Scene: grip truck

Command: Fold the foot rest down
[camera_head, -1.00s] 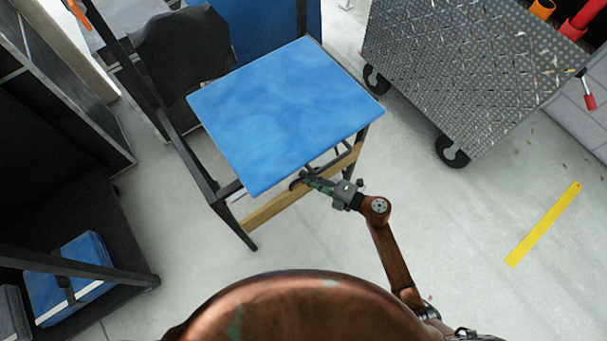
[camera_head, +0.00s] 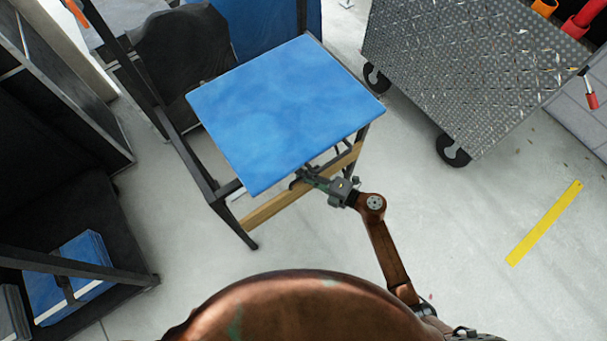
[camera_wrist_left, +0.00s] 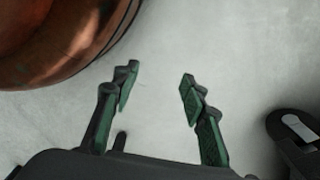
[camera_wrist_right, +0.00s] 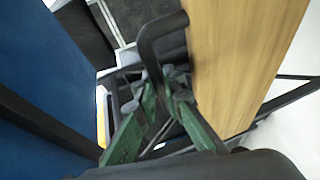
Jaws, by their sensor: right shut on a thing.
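The foot rest looks like the wooden board (camera_head: 268,209) under the front of the blue chair seat (camera_head: 285,110). In the right wrist view the board (camera_wrist_right: 250,60) stands at the right, with a dark bent bar handle (camera_wrist_right: 150,45) on its left side. My right gripper (camera_head: 303,176) is at the seat's front edge, by the board. In the right wrist view its green-padded fingers (camera_wrist_right: 158,95) are closed around the dark handle; the exact contact is partly hidden. My left gripper (camera_wrist_left: 158,85) shows only in the left wrist view, open and empty above the pale floor.
A grey metal-plate cart (camera_head: 470,65) on black wheels stands at the right. A dark rack (camera_head: 110,225) with a blue item (camera_head: 75,275) is at the left. Clear floor lies in front of the chair, with a yellow strip (camera_head: 545,225) at the right.

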